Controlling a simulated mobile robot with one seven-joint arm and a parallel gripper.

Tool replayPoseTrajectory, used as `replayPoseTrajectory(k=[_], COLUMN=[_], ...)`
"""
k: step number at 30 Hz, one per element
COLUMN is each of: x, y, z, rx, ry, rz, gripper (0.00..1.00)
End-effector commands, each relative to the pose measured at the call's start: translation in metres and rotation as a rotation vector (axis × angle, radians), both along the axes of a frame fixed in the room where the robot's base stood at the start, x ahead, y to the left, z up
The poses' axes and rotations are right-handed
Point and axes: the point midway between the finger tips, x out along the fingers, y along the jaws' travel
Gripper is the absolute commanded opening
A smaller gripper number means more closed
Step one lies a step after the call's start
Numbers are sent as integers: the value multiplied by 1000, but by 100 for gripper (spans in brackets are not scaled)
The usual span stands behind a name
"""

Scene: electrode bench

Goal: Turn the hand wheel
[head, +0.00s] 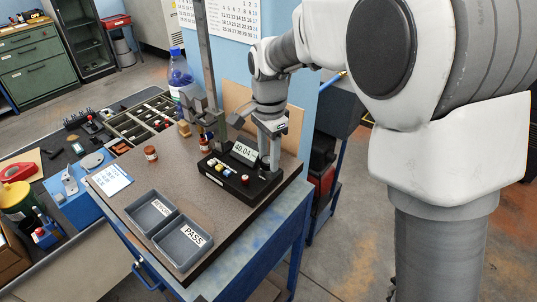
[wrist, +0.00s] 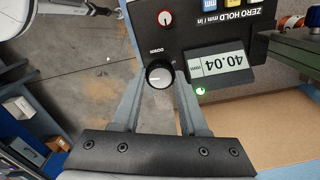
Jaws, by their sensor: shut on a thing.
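The hand wheel (wrist: 158,75) appears to be the small round dark knob with a pale face, beside the word DOWN on the black gauge base (head: 213,172). In the wrist view it sits between the fingertips of my gripper (wrist: 160,82), which is shut on it. In the head view my gripper (head: 269,152) reaches down at the right end of the base, and the knob is hidden there. The tilted display (wrist: 220,67) beside the knob reads 40.04; it also shows in the head view (head: 243,152).
Two grey bins, one marked PASS (head: 183,243), stand at the bench front. The bench middle is clear.

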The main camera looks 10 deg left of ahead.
Motion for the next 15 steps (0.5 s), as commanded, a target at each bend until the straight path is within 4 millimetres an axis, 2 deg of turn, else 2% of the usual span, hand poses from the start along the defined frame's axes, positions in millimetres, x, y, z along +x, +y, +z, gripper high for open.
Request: replayPoseTrajectory(k=[5, 6, 10, 15], x=[1, 1, 1, 1], y=[0, 0, 0, 0], z=[1, 1, 1, 1], rx=[1, 2, 1, 1], ry=[-4, -5, -3, -3], rz=[1, 1, 1, 1], gripper=[0, 50, 73, 73])
